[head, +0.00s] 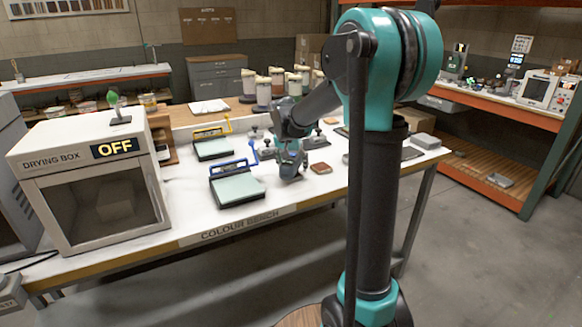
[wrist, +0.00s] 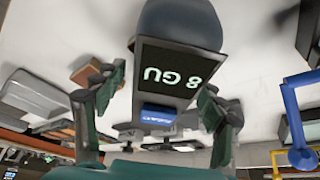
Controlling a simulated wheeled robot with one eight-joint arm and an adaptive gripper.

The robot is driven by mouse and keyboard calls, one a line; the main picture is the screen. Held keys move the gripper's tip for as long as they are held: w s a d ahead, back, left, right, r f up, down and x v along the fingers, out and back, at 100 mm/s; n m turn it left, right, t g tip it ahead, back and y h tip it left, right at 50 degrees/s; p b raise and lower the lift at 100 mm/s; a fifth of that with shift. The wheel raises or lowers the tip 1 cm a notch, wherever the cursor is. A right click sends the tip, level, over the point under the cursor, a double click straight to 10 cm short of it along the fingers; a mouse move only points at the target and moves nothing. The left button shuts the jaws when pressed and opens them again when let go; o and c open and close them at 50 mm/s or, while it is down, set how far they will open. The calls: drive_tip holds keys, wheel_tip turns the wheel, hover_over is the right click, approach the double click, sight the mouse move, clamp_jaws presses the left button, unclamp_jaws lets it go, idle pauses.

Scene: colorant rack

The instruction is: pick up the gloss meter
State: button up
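A narrow gap shows at the left finger; the right fingertip is close to the screen's edge, and contact there is unclear. In the head view my gripper (head: 291,170) points down low over the white bench (head: 316,185). I cannot make out the meter there.
A blue-handled applicator on a pale green panel (head: 238,190) lies just left of my gripper, and a yellow-handled one (head: 213,148) lies behind it. A reddish-brown block (head: 320,168) lies to the right. The drying box (head: 88,180) stands at the bench's left end.

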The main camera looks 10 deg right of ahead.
clamp_jaws()
idle(0.3)
